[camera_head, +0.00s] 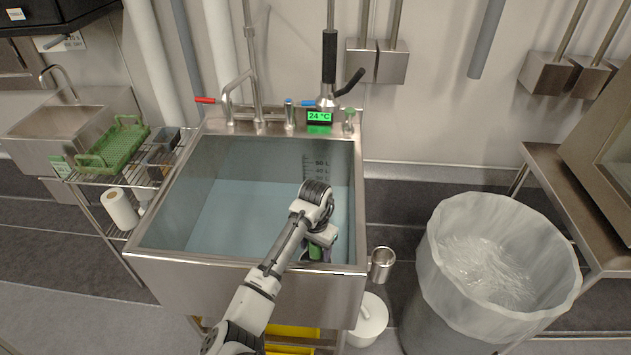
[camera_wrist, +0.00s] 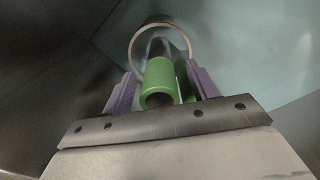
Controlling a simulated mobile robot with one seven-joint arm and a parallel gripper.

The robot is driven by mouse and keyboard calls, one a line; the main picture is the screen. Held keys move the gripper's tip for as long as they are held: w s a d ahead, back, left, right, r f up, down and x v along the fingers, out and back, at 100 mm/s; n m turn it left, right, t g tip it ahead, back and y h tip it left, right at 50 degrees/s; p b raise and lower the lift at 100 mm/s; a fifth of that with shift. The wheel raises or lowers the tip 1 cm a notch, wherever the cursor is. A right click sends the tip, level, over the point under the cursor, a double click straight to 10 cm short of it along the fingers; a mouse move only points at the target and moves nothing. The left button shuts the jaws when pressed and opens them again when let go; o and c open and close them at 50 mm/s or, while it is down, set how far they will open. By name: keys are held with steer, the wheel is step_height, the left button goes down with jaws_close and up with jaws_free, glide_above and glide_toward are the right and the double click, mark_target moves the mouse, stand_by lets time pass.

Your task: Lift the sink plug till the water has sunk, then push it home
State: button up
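The steel sink (camera_head: 180,261) holds pale blue water (camera_head: 235,215), with a litre scale (camera_head: 315,168) on its back wall. My arm reaches into the basin, and my gripper (camera_head: 322,250) points down near the front right corner. In the wrist view, a green cylindrical handle (camera_wrist: 159,78), apparently the plug's, stands between the purple finger pads of my gripper (camera_wrist: 163,72). Narrow gaps show on both sides of the handle, so the gripper is open around it. A pale ring (camera_wrist: 135,42) lies beyond the handle. The plug's lower part is hidden.
A faucet with a black grip (camera_head: 329,58) and a 24 °C display (camera_head: 319,117) stand at the sink's back edge. A lined bin (camera_head: 455,280) is at the right, a wire rack (camera_head: 95,205) with a green basket (camera_head: 118,142) at the left. A metal cup (camera_head: 382,264) hangs at the sink's right.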

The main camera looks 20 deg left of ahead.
steer(key=shift+r, duration=0.1)
step_height(320, 180, up, 14)
stand_by(0.5)
stand_by(0.4)
